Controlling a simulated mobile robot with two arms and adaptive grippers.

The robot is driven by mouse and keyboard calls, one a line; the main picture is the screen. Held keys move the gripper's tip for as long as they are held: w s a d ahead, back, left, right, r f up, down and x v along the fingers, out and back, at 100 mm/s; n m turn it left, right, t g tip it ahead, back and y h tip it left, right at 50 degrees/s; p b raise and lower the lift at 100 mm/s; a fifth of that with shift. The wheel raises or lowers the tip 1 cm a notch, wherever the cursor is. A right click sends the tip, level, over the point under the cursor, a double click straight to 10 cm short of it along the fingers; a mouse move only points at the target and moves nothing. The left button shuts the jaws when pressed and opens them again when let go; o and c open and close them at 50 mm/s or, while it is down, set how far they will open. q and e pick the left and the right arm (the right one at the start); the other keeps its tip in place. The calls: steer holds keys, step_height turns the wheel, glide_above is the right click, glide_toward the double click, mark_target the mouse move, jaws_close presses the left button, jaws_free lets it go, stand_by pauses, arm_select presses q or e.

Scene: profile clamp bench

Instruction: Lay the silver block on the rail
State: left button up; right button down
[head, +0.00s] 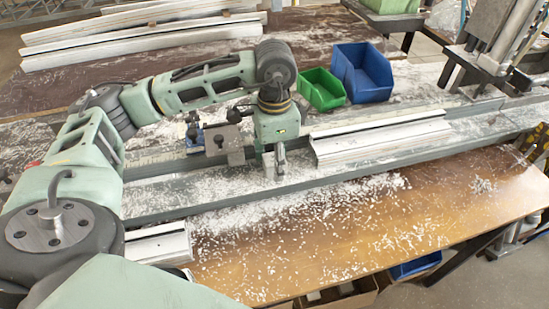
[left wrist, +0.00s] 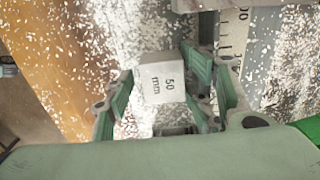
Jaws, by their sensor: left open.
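The silver block (left wrist: 162,84), marked "50 mm", sits between the green-padded fingers of my left gripper (left wrist: 160,97) in the left wrist view. The right-hand finger is close beside it; whether they touch is unclear. The fingers are open. In the head view my left gripper (head: 275,165) points down over the grey rail (head: 230,192), just left of a pale profile piece (head: 380,141). The block cannot be clearly told apart from the fingers there, and whether it rests on the rail cannot be told. My right gripper is not in view.
A metal clamp block (head: 224,140) stands on the bench left of my gripper. A green bin (head: 321,90) and a blue bin (head: 363,72) stand behind. White chips cover the rail and wooden table front (head: 330,240). Long profiles (head: 140,35) lie at the back left.

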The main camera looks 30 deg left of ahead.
arm_select(q)
steer(key=shift+w+a+r, duration=0.15)
steer(key=shift+r, duration=0.35)
step_height(320, 180, up, 11)
steer(key=shift+d, duration=0.2)
